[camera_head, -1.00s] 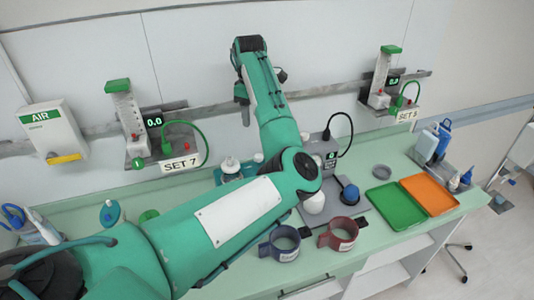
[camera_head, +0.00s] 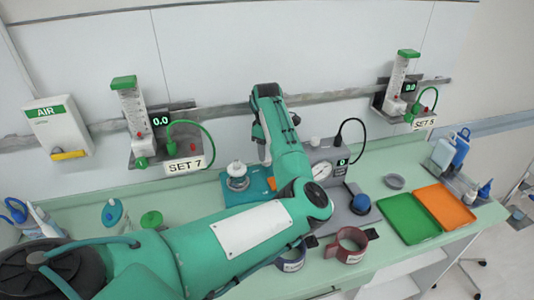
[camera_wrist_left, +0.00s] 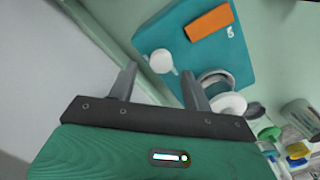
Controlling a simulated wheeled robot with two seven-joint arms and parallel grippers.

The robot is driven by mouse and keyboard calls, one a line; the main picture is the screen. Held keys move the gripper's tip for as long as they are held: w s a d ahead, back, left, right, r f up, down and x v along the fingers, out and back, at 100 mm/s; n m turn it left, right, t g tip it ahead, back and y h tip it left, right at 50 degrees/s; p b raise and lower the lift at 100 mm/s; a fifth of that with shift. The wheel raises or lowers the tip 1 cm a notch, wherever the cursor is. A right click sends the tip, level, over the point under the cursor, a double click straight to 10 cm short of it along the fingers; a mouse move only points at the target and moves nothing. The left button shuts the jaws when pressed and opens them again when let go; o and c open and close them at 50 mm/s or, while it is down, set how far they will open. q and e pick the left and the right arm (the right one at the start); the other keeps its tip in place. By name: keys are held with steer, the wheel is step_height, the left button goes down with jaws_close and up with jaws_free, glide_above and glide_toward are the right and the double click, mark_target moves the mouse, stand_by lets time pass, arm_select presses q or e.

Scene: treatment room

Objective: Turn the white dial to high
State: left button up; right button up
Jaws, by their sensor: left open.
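A grey device box (camera_head: 340,163) with a lit display stands on the green counter behind my left arm. A white round face (camera_head: 322,170), gauge-like, shows on its front; I cannot tell whether this is the white dial, and its setting is too small to read. A small pale knob (camera_head: 315,141) shows on its top. My left gripper (camera_head: 264,153) hangs left of the device, apart from it, above the counter near a teal mat (camera_head: 245,191). In the left wrist view my left gripper (camera_wrist_left: 157,83) is open and empty, with the mat (camera_wrist_left: 241,60) beyond. My right gripper is out of view.
The mat holds a white-topped jar (camera_head: 237,175) and an orange block (camera_wrist_left: 208,22). Mugs (camera_head: 352,257) stand at the front edge; a green tray (camera_head: 408,218) and orange tray (camera_head: 444,206) lie right. Flowmeters hang on the wall rail (camera_head: 240,107). A black cable arches above the device.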

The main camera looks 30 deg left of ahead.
mark_target(267, 160)
arm_select(q)
steer(key=f, duration=0.3)
steer(key=shift+s+p, duration=0.2)
steer(key=shift+p, duration=0.1)
steer(key=shift+w+f, duration=0.1)
steer(key=shift+f, duration=0.15)
steer(key=c, duration=1)
steer(key=shift+o, duration=0.2)
